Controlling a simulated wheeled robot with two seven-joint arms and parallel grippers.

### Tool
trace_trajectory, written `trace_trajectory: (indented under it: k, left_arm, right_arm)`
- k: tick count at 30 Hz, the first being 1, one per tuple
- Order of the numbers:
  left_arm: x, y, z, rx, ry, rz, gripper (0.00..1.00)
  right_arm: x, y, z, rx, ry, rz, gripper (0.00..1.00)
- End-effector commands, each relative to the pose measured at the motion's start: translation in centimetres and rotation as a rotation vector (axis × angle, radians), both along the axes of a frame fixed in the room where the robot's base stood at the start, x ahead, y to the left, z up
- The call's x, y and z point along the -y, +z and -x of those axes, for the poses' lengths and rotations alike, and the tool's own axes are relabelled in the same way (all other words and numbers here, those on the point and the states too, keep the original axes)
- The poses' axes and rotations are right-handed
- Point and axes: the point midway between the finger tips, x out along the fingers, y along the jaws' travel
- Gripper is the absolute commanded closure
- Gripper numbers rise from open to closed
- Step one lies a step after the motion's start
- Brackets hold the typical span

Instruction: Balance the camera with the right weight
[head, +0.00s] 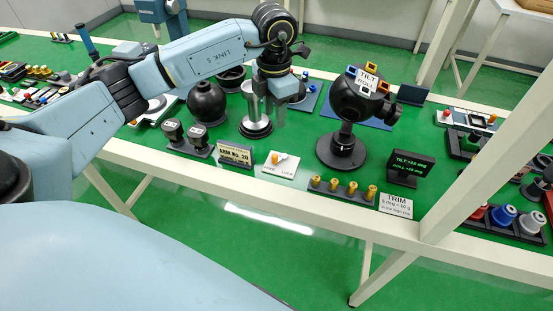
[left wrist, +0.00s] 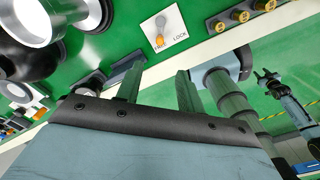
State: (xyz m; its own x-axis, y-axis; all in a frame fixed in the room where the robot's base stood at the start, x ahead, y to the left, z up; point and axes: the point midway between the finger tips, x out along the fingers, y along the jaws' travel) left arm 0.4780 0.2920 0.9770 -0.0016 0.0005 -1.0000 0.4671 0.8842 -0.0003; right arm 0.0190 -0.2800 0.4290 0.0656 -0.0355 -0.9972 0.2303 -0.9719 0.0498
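The black ball-shaped gimbal camera (head: 352,102) sits on a round-based stand, with a TILT/ROLL label and coloured sockets on top. A display (head: 408,167) beside it reads about TILT +10 deg, with a ROLL line below. Several brass weights (head: 343,187) stand in a row on a dark rack. A white FREE/LOCK plate (head: 281,165) has an orange-tipped lever, also in the left wrist view (left wrist: 161,32). My left gripper (head: 276,116) is open and empty above the table, left of the gimbal; its fingers stand apart in the left wrist view (left wrist: 158,85). A dark gripper, apparently my right, shows small there (left wrist: 268,80).
A TRIM card (head: 396,205) lies right of the weights. A metal cup-like stand (head: 256,125), a black ball (head: 207,103), dark knobs (head: 186,137) and an ARM No. 20 sign (head: 235,154) are left. A pale frame post (head: 470,180) crosses the right side.

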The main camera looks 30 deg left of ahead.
Motion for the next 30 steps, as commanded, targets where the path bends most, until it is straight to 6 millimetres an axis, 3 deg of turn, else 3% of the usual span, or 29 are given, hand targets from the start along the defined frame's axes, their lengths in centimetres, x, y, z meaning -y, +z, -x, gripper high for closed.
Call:
trace_trajectory:
  k: [1,8,22,30]
  left_arm:
    - [0.0,-0.9,0.0,0.001,0.000,0.000,0.62]
    - [0.0,-2.5,0.0,-0.003,0.000,0.001,0.62]
    - [0.0,-11.8,0.1,-0.003,0.001,0.001,0.62]
    - [0.0,-14.2,0.0,0.000,0.000,0.001,0.62]
  right_arm:
    - [0.2,-0.9,-0.2,0.003,0.001,0.003,0.56]
    - [0.6,-1.1,-1.1,0.017,0.003,0.007,0.56]
    - [0.9,-2.0,-1.9,0.030,0.006,0.011,0.56]
    - [1.5,-2.3,-1.4,0.020,0.008,0.019,0.56]
